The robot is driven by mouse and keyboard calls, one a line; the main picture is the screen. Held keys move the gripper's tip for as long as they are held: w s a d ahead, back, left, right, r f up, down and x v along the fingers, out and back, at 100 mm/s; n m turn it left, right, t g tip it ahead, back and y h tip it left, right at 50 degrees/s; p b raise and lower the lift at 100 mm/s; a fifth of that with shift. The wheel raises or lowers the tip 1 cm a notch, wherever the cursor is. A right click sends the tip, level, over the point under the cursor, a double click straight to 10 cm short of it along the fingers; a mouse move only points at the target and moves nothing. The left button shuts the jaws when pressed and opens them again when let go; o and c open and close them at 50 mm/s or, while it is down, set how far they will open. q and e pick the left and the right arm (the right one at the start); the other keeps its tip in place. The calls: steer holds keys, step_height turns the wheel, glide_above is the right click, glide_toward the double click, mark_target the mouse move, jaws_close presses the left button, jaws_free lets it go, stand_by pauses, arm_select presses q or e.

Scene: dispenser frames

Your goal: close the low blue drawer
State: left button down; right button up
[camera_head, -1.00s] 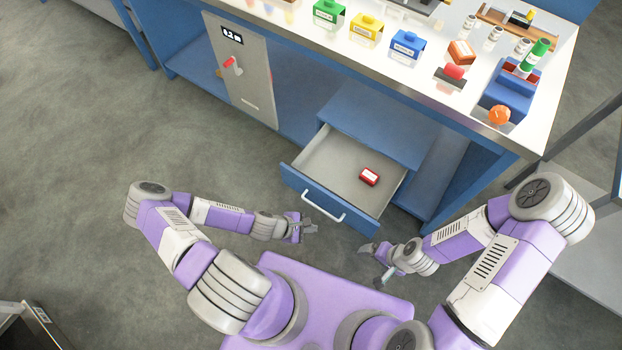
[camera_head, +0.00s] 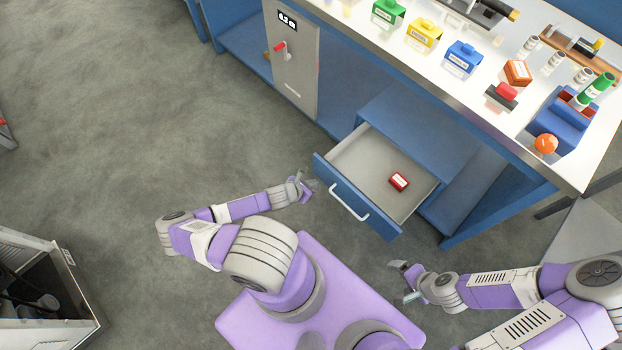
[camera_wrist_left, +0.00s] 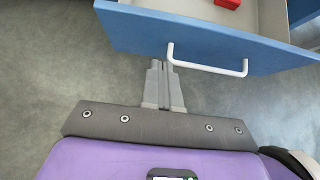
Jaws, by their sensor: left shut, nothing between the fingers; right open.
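The low blue drawer (camera_head: 358,196) stands pulled out of the bench, with a white bar handle (camera_head: 349,202) on its blue front. A small red box (camera_head: 399,181) lies inside on the grey drawer floor (camera_head: 352,158). My left gripper (camera_head: 306,187) is shut and empty, just left of the drawer front. In the left wrist view my shut fingers (camera_wrist_left: 164,66) point at the drawer front, by the left end of the handle (camera_wrist_left: 207,68); I cannot tell whether they touch. My right gripper (camera_head: 402,280) is open and empty, below and to the right of the drawer front.
The blue bench carries a white top with green (camera_head: 388,13), yellow (camera_head: 424,33) and blue (camera_head: 462,58) dispensers, bottles and an orange ball (camera_head: 546,143). A grey panel (camera_head: 291,67) with a red lever is left of the drawer.

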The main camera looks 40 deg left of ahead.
mark_target(332, 173)
arm_select(q)
steer(key=b+x, duration=0.1)
steer(key=x, duration=0.1)
steer(key=b+x, duration=0.1)
steer(key=x, duration=0.2)
steer(key=w+r+b+x, duration=0.1)
steer(key=x, duration=0.1)
steer(key=shift+w+d+f, duration=0.1)
steer(key=shift+w+d, duration=0.1)
steer(key=shift+w, duration=0.15)
steer(key=shift+w+b, duration=0.3)
steer(key=shift+w, duration=0.35)
steer(key=shift+w, duration=0.1)
